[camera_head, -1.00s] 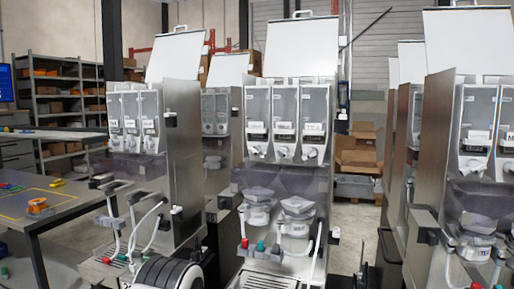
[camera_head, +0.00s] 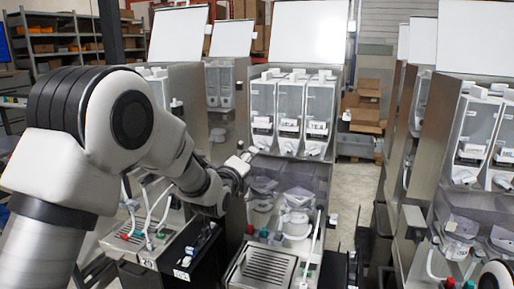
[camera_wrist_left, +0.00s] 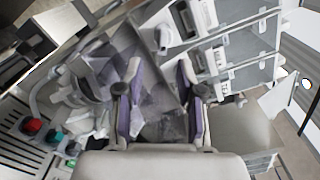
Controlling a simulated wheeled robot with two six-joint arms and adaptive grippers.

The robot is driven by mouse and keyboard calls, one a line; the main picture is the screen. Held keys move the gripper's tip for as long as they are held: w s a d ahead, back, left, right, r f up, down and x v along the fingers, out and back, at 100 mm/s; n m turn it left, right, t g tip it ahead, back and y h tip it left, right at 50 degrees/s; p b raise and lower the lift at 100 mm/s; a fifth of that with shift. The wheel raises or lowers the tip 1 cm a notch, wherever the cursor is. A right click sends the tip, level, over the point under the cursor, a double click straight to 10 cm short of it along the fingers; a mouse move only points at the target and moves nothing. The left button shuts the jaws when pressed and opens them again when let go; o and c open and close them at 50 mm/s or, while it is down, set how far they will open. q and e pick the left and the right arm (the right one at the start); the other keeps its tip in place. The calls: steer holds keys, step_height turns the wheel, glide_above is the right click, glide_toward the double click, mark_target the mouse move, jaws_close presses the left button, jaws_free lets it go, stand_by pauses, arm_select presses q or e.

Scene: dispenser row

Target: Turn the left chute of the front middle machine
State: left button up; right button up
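The front middle machine (camera_head: 290,180) stands at the picture's centre in the head view, with three clear canisters in a row. Its left canister (camera_head: 262,100) has a white chute (camera_head: 262,141) at its lower end. My left gripper (camera_head: 241,163) is at the machine's left side, just left of and below that chute. In the left wrist view my left gripper (camera_wrist_left: 160,100) has its two purple-lined fingers apart, with grey translucent panel behind the gap and nothing clearly held. Canister fronts (camera_wrist_left: 225,55) show at the upper right there. I cannot see contact with a chute.
Another machine (camera_head: 150,225) stands at the left, partly behind my left arm. A machine (camera_head: 470,150) stands at the right. Red and teal knobs (camera_head: 264,234) and a drip grille (camera_head: 263,268) are low on the middle machine. Floor shows between the middle and right machines.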

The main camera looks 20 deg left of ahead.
mark_target(257, 146)
arm_select(q)
steer(key=w+p, duration=0.1)
steer(key=w, duration=0.1)
steer(key=w+p, duration=0.1)
steer(key=w, duration=0.2)
steer(key=w+r+p, duration=0.1)
steer(key=w+p, duration=0.1)
steer(key=shift+w, duration=0.3)
steer(key=shift+w+f, duration=0.2)
steer(key=shift+w, duration=0.3)
steer(key=shift+s, duration=0.15)
jaws_close()
